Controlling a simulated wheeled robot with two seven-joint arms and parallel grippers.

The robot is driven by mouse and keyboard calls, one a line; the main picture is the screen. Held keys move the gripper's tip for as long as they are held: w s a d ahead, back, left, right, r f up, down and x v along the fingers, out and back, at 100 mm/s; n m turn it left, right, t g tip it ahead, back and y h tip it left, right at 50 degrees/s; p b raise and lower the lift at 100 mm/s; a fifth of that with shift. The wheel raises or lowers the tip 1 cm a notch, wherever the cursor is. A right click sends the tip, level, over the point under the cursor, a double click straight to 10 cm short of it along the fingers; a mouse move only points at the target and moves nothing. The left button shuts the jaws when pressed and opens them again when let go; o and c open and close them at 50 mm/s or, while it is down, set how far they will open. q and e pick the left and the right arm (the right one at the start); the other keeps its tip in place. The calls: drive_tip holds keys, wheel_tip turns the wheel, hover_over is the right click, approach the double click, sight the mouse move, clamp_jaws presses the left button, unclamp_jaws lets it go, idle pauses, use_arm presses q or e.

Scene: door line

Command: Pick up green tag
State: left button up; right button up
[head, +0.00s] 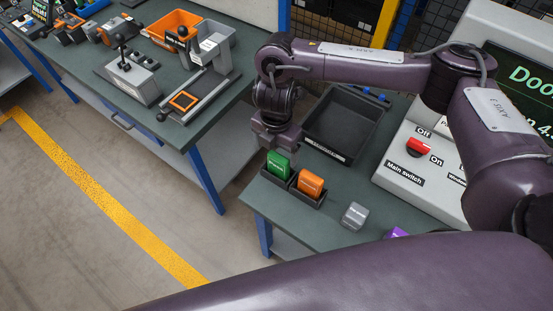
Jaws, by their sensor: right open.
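The green tag (279,165) stands upright in the left slot of a small black holder (290,186) near the left edge of the nearer table. My right gripper (278,148) is open and points down just above the green tag, at its top end. Its fingertips are small and partly hidden, so I cannot tell whether they touch the tag. My left gripper is not in view.
An orange tag (310,183) stands right beside the green one. A grey tag (354,215) and a partly hidden purple tag (396,233) are farther right. A black tray (340,125) lies behind. The main switch panel (412,165) stands at right.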

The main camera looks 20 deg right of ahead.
sight(279, 157)
drive_tip(key=f, duration=0.2)
drive_tip(key=shift+s+d+f, duration=0.15)
drive_tip(key=shift+s+f, duration=0.2)
drive_tip(key=shift+s, duration=0.05)
drive_tip(key=f, duration=0.3)
drive_tip(key=shift+w+d+f, duration=0.1)
drive_tip(key=shift+w+d, duration=0.05)
drive_tip(key=shift+w, duration=0.05)
drive_tip(key=c, duration=0.4)
drive_tip(key=shift+c, duration=1.4)
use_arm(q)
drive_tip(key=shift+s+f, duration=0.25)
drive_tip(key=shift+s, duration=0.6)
use_arm(e)
drive_tip(key=c, duration=0.4)
